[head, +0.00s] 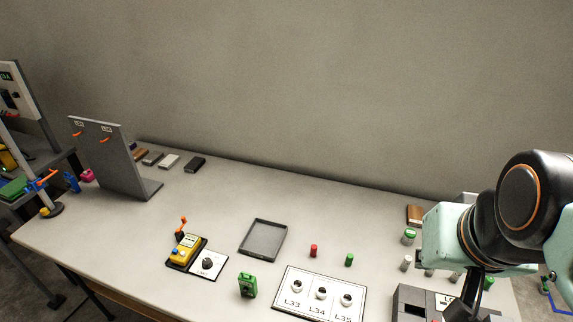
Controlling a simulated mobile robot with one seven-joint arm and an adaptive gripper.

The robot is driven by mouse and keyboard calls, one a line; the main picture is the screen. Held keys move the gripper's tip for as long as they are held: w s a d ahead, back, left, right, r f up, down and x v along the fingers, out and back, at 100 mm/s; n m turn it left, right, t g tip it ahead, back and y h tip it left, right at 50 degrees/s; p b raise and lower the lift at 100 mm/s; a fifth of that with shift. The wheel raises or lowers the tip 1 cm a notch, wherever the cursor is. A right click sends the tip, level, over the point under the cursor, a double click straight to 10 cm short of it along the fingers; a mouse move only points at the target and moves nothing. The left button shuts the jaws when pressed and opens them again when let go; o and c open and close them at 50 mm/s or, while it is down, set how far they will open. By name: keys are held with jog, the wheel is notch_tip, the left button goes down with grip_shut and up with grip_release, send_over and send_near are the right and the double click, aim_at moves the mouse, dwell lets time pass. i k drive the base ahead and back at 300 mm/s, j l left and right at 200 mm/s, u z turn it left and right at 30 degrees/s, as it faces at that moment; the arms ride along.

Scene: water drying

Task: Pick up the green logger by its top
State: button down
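A green logger (247,285) stands on the front part of the pale table, left of the white L33–L35 panel. It is a small upright block with a dark marking on its front face. My arm comes in from the right edge, far from the logger. A dark part that looks like my gripper (474,298) shows below the arm at the lower right, partly cut off by the frame. Its fingers cannot be made out, and nothing of it touches the logger.
A yellow device (186,249) and a small dial plate (208,264) lie left of the logger. A grey tray (263,240) is behind it. Red (313,250) and green (349,260) cylinders stand behind the labelled panel (318,299). A grey upright stand (112,160) is at left.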

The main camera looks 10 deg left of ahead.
aim_at(245, 279)
jog(key=u, duration=0.4)
jog(key=k+u, duration=0.15)
jog(key=u, duration=0.2)
jog(key=k+u, duration=0.1)
jog(key=u, duration=0.3)
jog(key=i+j+z, duration=0.4)
jog(key=j, duration=0.2)
jog(key=i+j+z, duration=0.2)
jog(key=j, duration=0.15)
jog(key=j+z, duration=0.2)
jog(key=j, duration=0.15)
jog(key=l, duration=0.1)
jog(key=i+u, duration=0.05)
